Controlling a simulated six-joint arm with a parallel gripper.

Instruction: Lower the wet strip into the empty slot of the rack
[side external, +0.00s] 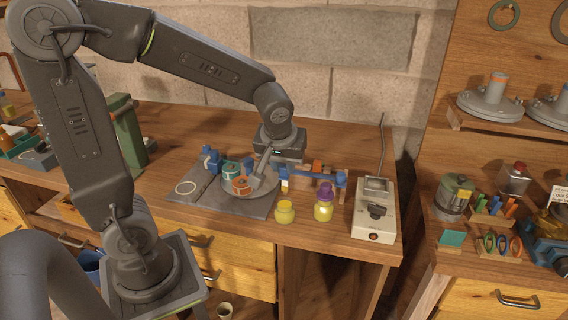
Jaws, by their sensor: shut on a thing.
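Just right of the gripper stands a low blue-ended frame (312,179), which may be the rack. It has blue posts, a long bar and orange bits behind it. Its slots, and which one is empty, cannot be told from this view.
A yellow jar (284,212) and a purple-and-yellow bottle (323,203) stand in front. Bare bench lies at the front edge.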

